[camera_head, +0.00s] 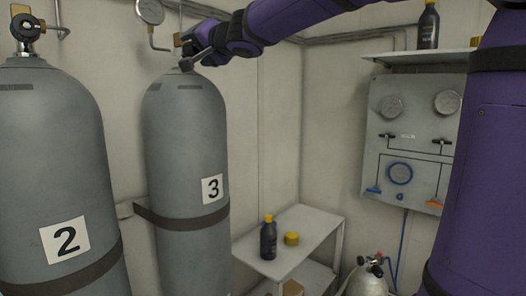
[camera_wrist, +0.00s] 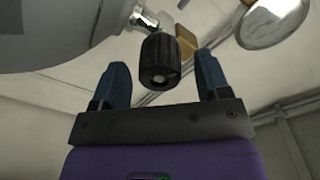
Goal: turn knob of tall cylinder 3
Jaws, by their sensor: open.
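Tall cylinder 3 (camera_head: 188,135) is a grey tank with a "3" label, strapped to the wall in the head view. My gripper (camera_head: 187,56) is at its valve on top and hides most of the valve there. In the wrist view a black ribbed knob (camera_wrist: 160,62) sits on the valve stem. My gripper (camera_wrist: 162,78) is open, with one blue finger on each side of the knob. Gaps show between the knob and both fingers. The grey shoulder of the cylinder (camera_wrist: 60,30) fills the upper left of the wrist view.
Tall cylinder 2 (camera_head: 50,160) stands to the left. A gauge (camera_head: 153,12) is above cylinder 3 and a round gauge (camera_wrist: 272,20) is close to the right finger. A shelf (camera_head: 310,226) with a bottle and a gauge panel (camera_head: 405,140) are at right.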

